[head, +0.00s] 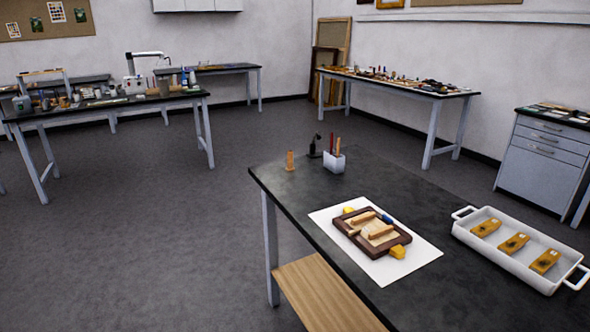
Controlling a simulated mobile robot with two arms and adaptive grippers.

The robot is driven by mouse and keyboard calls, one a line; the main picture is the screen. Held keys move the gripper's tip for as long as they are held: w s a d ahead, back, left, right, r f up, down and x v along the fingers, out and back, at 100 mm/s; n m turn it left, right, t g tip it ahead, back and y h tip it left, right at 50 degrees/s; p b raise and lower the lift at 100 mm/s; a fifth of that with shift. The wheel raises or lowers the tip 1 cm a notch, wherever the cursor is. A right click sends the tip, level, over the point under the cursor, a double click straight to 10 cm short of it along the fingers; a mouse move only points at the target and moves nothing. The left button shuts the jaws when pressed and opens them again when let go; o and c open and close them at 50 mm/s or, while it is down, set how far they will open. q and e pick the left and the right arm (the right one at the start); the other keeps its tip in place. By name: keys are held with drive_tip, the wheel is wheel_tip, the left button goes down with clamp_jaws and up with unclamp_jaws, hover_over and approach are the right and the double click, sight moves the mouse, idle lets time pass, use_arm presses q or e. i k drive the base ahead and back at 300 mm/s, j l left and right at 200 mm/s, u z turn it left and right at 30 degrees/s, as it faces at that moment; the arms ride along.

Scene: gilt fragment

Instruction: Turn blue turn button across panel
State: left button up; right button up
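A dark brown wooden frame (402,239) lies on a white sheet (408,264) on the near table. A pale panel (357,218) sits inside the frame, with light wooden pieces (381,231) on it. The small blue turn button (386,219) is at the frame's far right side; its exact angle is too small to tell. Yellow blocks lie at the frame's far left corner (348,210) and near right corner (398,252). Neither of my grippers is in view.
A white tray (470,243) with handles holds three yellow-brown pieces, right of the sheet. A white holder (334,162) with pens, a small dark item (314,148) and an orange block (290,161) stand at the table's far end. The tabletop between is clear.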

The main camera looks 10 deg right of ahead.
sight(388, 219)
drive_tip(key=i+z, duration=0.1)
drive_tip(key=z, duration=0.3)
drive_tip(key=i+z, duration=0.15)
drive_tip(key=z, duration=0.3)
